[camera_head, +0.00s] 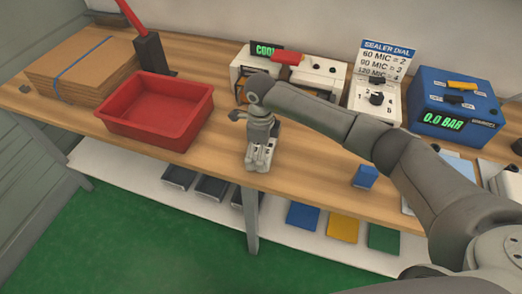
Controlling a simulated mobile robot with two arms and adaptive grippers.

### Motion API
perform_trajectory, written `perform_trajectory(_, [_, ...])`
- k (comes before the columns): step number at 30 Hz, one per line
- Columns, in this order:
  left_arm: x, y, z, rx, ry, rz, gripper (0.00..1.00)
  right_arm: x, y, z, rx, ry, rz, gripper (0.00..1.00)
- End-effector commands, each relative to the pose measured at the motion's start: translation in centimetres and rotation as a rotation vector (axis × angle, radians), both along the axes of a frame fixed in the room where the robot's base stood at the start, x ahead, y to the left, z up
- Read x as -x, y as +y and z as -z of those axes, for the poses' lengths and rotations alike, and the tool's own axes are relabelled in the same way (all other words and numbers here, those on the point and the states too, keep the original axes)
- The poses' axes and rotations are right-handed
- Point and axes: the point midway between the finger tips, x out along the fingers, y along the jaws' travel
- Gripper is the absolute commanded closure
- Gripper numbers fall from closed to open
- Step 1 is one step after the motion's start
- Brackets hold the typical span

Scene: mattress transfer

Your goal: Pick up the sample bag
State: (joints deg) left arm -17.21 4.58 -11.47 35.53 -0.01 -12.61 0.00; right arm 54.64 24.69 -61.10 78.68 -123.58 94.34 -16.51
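My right arm reaches in from the right. Its gripper (259,162) points down over the front part of the wooden table (310,181), in front of the white sealer. Its fingertips are small and seen from above, so I cannot tell whether they are open or shut, or whether anything is between them. No sample bag can be made out with certainty. A small blue item (365,176) lies on the table to the right of the gripper. My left gripper is not in view.
A red bin (158,134) and flat cardboard (75,70) are on the left. The white sealer (316,76), dial box (375,100) and blue pressure box (455,105) line the back. The lower shelf (130,170) holds dark trays and blue, yellow and green items.

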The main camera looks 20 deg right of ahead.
Motion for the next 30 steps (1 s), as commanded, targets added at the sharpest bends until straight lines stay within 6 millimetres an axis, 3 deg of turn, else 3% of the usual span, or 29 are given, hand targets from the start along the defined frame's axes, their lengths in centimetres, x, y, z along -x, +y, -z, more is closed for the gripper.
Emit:
perform_trajectory(2, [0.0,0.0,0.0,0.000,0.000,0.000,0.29,0.0,0.0,0.0,0.000,0.000,0.000,0.03])
perform_trajectory(10, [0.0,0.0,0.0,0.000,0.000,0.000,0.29,0.0,0.0,0.0,0.000,0.000,0.001,0.37])
perform_trajectory(20, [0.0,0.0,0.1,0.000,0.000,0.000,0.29,-0.1,0.0,-0.3,0.000,-0.001,0.001,0.38])
perform_trajectory(27, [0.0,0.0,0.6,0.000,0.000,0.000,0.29,-0.2,0.0,-2.9,-0.001,-0.005,-0.001,0.38])
perform_trajectory(30, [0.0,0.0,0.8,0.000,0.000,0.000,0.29,0.8,0.3,-4.1,-0.002,-0.003,-0.004,0.38])
